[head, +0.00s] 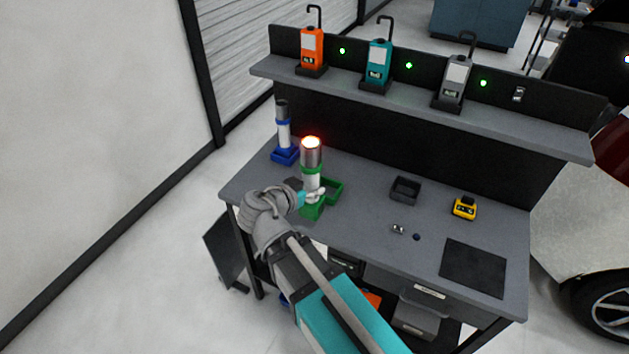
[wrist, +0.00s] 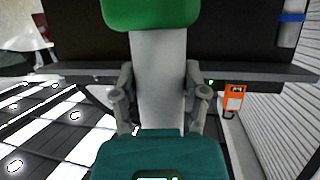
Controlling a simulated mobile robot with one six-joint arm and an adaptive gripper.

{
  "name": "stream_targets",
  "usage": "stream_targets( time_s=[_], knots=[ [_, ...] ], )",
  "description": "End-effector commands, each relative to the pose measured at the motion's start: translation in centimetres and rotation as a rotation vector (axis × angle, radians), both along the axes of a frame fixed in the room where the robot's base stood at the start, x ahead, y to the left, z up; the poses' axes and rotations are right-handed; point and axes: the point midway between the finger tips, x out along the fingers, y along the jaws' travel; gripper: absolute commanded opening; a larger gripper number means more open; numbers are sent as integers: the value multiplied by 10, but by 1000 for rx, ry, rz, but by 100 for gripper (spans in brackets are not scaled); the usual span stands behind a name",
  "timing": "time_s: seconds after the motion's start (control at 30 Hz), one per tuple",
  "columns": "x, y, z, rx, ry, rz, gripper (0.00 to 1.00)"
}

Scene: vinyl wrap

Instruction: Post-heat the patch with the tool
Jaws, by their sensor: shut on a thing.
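The heat tool (head: 312,178) is a pale cylinder with a green band, a green foot and a metal top whose end glows orange-red. It stands roughly upright over the left part of the workbench. My gripper (head: 308,197) is shut on its pale lower body. In the wrist view, the fingers of my gripper (wrist: 160,85) close on both sides of the pale tool body (wrist: 158,60), with a green part at the top. I cannot tell whether the green foot touches the bench. No patch can be made out; part of a car (head: 583,215) shows at the right edge.
A blue-banded tool (head: 284,133) stands behind on the bench (head: 365,215). A green open holder (head: 333,190), dark tray (head: 405,189), yellow device (head: 465,208) and black mat (head: 473,268) lie there too. Orange (head: 312,48), teal (head: 377,63) and grey (head: 455,80) units stand on the shelf.

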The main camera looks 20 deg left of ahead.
Motion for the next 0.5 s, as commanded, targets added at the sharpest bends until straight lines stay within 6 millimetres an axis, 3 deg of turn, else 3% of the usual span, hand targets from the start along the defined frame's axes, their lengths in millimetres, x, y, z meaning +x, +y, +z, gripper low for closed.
stream_targets(
  time_s=[0.5],
  knots=[
    [-41,3,1,-1,-2,1,0]
  ],
)
